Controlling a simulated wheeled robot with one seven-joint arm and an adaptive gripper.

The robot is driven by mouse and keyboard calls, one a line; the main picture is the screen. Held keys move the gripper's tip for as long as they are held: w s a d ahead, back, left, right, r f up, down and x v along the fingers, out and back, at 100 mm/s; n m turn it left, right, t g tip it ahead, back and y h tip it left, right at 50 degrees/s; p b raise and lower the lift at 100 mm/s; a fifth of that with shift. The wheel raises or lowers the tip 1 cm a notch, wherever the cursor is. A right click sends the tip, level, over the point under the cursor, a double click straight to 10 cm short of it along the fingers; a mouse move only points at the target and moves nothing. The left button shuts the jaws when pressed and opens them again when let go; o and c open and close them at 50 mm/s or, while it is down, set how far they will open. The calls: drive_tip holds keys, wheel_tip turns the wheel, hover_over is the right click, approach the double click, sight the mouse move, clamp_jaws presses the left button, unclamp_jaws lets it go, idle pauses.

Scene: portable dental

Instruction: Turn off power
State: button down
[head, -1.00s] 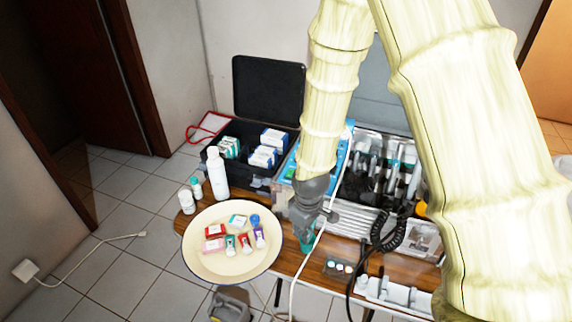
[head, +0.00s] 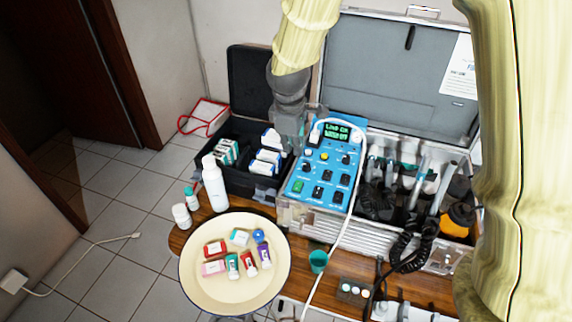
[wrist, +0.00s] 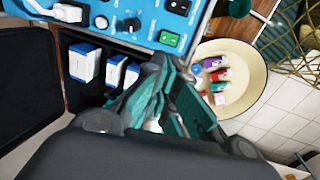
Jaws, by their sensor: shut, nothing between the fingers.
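The blue control panel (head: 318,168) sits in the open grey case, with a lit green display (head: 337,131), knobs and black switches. A green rocker switch (head: 298,186) is at its lower left corner, and this switch also shows in the wrist view (wrist: 168,39). My gripper (head: 289,143) is over the black box, beside the panel's upper left edge. In the wrist view my gripper's teal-padded fingers (wrist: 168,72) are closed and empty, with their tips just below the green switch in the picture. I cannot tell how far apart they are in depth.
An open black box (head: 240,168) with small cartons stands left of the panel. A white bottle (head: 215,185) and a round cream tray (head: 225,288) with small packages are nearby. A white hose (head: 343,215) crosses the panel's right side. Handpieces (head: 420,185) fill the case.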

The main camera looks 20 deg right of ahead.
drive_tip(key=p, duration=0.2)
approach(293, 183)
drive_tip(key=shift+w+d+f+p, duration=0.15)
drive_tip(key=shift+f+p, duration=0.25)
drive_tip(key=shift+f, duration=0.6)
drive_tip(key=shift+w+d+f+p, duration=0.1)
drive_tip(key=shift+f+p, duration=0.3)
drive_tip(key=shift+f, duration=0.6)
drive_tip(key=shift+w+d+f+p, duration=0.15)
drive_tip(key=shift+f+p, duration=0.25)
drive_tip(key=shift+f, duration=0.6)
drive_tip(key=shift+s, duration=0.1)
